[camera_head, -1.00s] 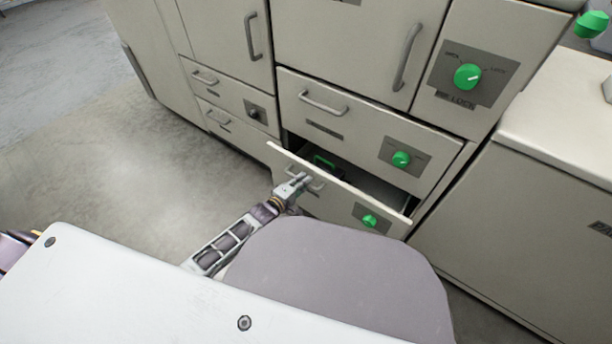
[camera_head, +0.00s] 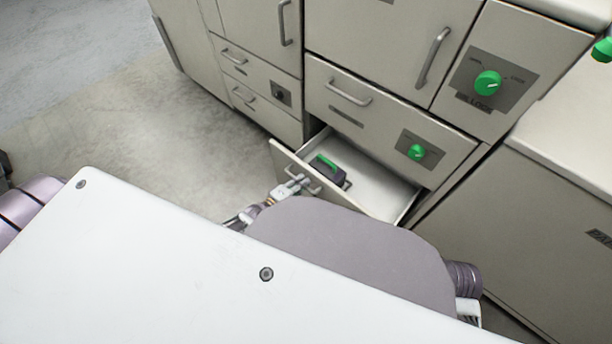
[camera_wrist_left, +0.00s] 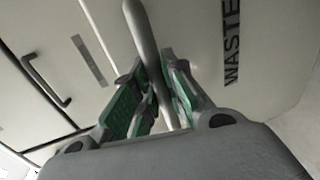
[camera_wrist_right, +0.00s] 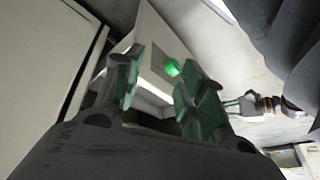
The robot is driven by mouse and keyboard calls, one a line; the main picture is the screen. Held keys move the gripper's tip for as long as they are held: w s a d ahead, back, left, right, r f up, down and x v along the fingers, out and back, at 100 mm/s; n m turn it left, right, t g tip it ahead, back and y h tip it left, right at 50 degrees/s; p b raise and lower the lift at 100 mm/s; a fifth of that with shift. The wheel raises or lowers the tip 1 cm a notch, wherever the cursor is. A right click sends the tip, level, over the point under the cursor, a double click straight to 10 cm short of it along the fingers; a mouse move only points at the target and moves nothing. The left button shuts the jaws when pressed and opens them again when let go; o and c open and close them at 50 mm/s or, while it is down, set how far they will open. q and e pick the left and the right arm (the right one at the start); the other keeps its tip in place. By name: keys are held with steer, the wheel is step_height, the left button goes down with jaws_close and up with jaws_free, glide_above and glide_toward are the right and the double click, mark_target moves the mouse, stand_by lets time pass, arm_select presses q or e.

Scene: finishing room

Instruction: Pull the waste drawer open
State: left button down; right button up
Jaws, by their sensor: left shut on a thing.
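The waste drawer (camera_head: 374,188) is the lowest drawer of the cabinet in the head view, and it stands well open. A dark object with a green top (camera_head: 327,170) lies inside it. The left wrist view shows the drawer front (camera_wrist_left: 265,60) lettered WASTE and its bar handle (camera_wrist_left: 146,40). My left gripper (camera_head: 298,183) is at the handle; in the left wrist view its green-padded fingers (camera_wrist_left: 158,92) are shut on the bar. My right gripper (camera_wrist_right: 155,85) has its fingers apart with nothing between them. The right arm's gripper is hidden in the head view.
Above the waste drawer is a shut drawer (camera_head: 385,110) with a green knob (camera_head: 416,152). Higher is a lock panel with a green knob (camera_head: 488,83). A pale cabinet (camera_head: 540,200) stands to the right. Open floor (camera_head: 120,130) lies to the left.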

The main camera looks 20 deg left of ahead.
arm_select(q)
steer(key=f+p+v, duration=0.2)
steer(key=p+v, duration=0.2)
steer(key=v, duration=0.7)
steer(key=shift+s+f, duration=0.2)
steer(key=shift+s, duration=0.15)
arm_select(e)
steer(key=shift+s+d+f+g+h, duration=0.4)
steer(key=shift+d+f+g+h, duration=0.1)
steer(key=shift+d+f+g, duration=0.3)
arm_select(q)
steer(key=shift+a, duration=0.15)
arm_select(e)
steer(key=shift+r, duration=0.15)
arm_select(q)
steer(key=c, duration=1.5)
jaws_free()
steer(key=shift+o, duration=0.2)
steer(key=shift+s, duration=0.1)
steer(key=v, duration=1.1)
steer(key=shift+s, duration=0.35)
steer(key=shift+a+r, duration=0.1)
arm_select(e)
steer(key=shift+s, duration=0.1)
